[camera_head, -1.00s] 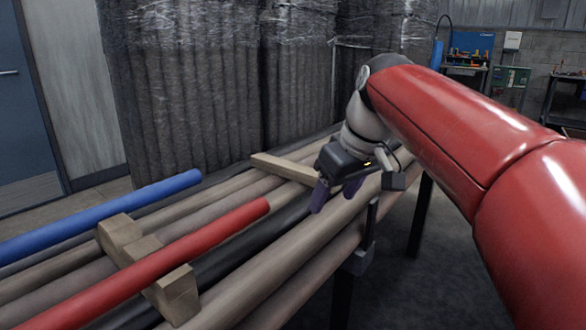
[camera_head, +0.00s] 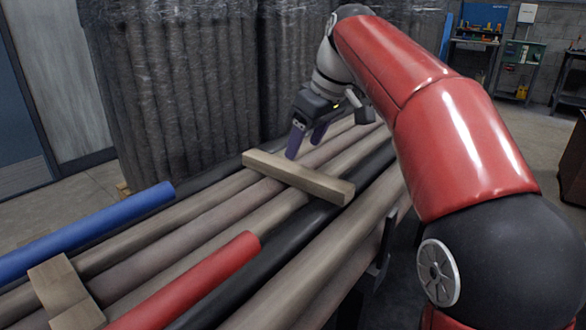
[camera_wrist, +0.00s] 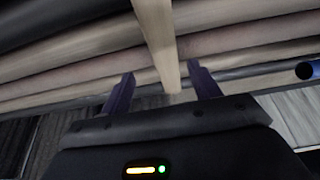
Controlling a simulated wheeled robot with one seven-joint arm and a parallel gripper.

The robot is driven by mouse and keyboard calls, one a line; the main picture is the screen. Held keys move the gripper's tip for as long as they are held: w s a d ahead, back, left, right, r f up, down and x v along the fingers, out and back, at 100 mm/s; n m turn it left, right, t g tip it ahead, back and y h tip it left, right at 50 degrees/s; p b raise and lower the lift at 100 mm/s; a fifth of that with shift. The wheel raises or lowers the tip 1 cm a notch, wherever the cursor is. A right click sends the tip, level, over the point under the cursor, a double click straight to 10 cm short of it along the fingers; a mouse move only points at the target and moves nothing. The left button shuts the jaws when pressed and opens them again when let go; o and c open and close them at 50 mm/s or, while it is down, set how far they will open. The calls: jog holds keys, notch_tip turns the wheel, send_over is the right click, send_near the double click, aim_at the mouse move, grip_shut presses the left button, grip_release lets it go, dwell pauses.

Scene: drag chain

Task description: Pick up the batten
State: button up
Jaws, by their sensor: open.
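The batten (camera_head: 296,177) is a pale wooden bar lying crosswise on top of several long pipes. My gripper (camera_head: 305,148) is open, with its two purple fingers pointing down just beyond the batten's far left part in the head view. In the wrist view the batten (camera_wrist: 157,40) runs from the top edge down toward the gap between the open fingers (camera_wrist: 158,88). Its near end lies between the fingertips in that picture. I cannot tell how high the fingers are above it, and no contact shows.
Brown and black pipes (camera_head: 237,269) lie beneath. Wrapped pipe bundles (camera_head: 180,90) stand behind. Open floor (camera_head: 505,125) shows at right.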

aim_at(294, 168)
jog(key=x, duration=0.4)
jog(key=b+x, duration=0.1)
jog(key=x, duration=0.1)
jog(key=shift+s+a+f, duration=0.2)
jog(key=shift+s+f, duration=0.05)
jog(key=shift+s, duration=0.1)
jog(key=c, duration=1.1)
jog(key=shift+r, duration=0.1)
jog(key=shift+c, duration=0.2)
